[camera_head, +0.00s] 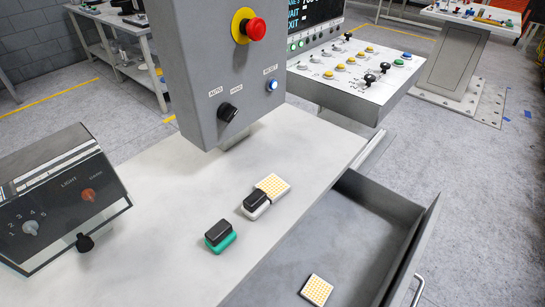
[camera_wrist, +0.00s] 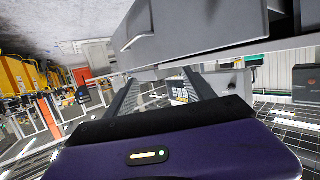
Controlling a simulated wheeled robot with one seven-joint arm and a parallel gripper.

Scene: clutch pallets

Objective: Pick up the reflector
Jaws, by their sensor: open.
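Two flat white pieces with a grid of orange dots look like reflectors. One reflector-like piece (camera_head: 272,186) lies on the grey worktop (camera_head: 160,190), against or very near a black-and-white block (camera_head: 256,205). The other dotted piece (camera_head: 317,290) lies on the floor of the open drawer (camera_head: 345,240). I cannot tell which one the task means. My gripper (camera_wrist: 160,88) shows only in the wrist view, its two dark fingers apart with nothing between them. No dotted piece shows in that view.
A black-and-green block (camera_head: 219,236) sits on the worktop. A grey control box (camera_head: 215,70) with a red button stands over it. A dark panel with knobs (camera_head: 62,200) is at left. A grey edge (camera_wrist: 190,30) passes close above my fingers in the wrist view.

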